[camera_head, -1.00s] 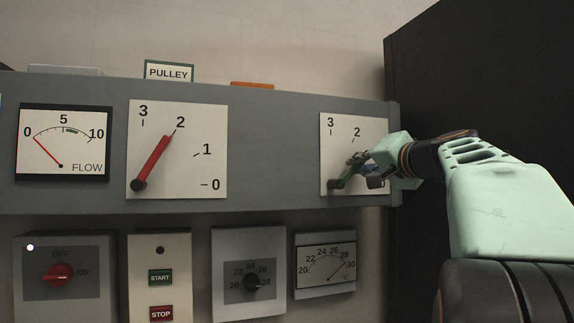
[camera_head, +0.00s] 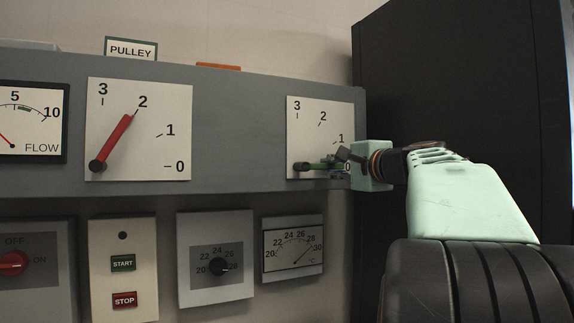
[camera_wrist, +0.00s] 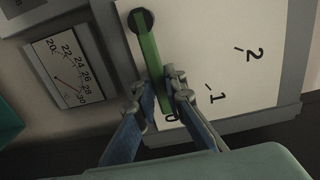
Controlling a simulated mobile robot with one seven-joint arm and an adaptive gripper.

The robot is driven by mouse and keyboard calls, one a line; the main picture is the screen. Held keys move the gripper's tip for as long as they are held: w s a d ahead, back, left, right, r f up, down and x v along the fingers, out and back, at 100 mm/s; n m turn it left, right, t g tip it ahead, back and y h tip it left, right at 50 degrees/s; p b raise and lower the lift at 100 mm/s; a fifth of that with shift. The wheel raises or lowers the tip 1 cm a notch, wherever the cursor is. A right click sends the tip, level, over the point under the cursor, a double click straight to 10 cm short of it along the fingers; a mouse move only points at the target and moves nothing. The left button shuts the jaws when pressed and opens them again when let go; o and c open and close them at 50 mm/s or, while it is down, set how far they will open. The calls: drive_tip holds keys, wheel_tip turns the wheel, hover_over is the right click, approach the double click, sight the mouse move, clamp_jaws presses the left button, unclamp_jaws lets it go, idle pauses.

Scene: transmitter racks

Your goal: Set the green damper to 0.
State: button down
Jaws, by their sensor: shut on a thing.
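The green damper is a green lever (camera_head: 318,165) on a white dial plate (camera_head: 330,112) marked 3, 2, 1 and 0, at the right end of the grey panel. The lever lies almost level and points right, at or very near the 0 mark, which my fingers partly cover. In the wrist view the lever (camera_wrist: 148,58) runs from its dark pivot toward the partly hidden 0. My gripper (camera_head: 338,162) is shut on the lever's outer part; the wrist view shows one finger on each side of it (camera_wrist: 165,92).
A second dial with a red lever (camera_head: 115,140) pointing near 2 is left of it, under a PULLEY sign (camera_head: 131,49). Below are a temperature gauge (camera_head: 293,250), a black knob (camera_head: 218,266) and START and STOP buttons. A black cabinet (camera_head: 465,90) stands behind my arm at right.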

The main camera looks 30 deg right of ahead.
drive_tip(key=shift+f, duration=0.15)
idle(0.3)
drive_tip(key=c, duration=2)
unclamp_jaws()
drive_tip(key=shift+o, duration=0.2)
drive_tip(key=shift+r, duration=5.05)
drive_tip(key=s+b, duration=0.1)
drive_tip(key=s, duration=1.1)
drive_tip(key=shift+s+a+b, duration=0.25)
drive_tip(key=shift+b, duration=0.15)
